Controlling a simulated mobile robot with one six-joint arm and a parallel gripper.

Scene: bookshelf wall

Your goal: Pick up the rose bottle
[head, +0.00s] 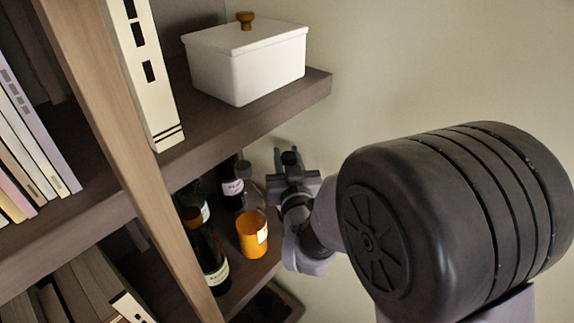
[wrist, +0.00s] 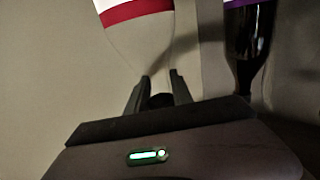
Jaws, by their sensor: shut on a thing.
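The rose bottle (wrist: 140,42) is pale and see-through, with a white label edged by a red band. In the wrist view its body fills the top and its neck runs down between the fingers. My gripper (wrist: 157,90) is shut on that neck. In the head view my gripper (head: 277,165) is at the right end of the lower shelf, next to a pale bottle (head: 252,192) that seems to be the same one. Its lower part is partly hidden there by the orange cup (head: 251,238). I cannot tell whether its base touches the shelf.
A dark bottle with a purple-edged label (head: 232,187) stands close beside it, also in the wrist view (wrist: 248,50). More dark bottles (head: 208,255) stand left. The upper shelf (head: 235,125) with a white lidded box (head: 250,68) is above. The right side is open before the wall.

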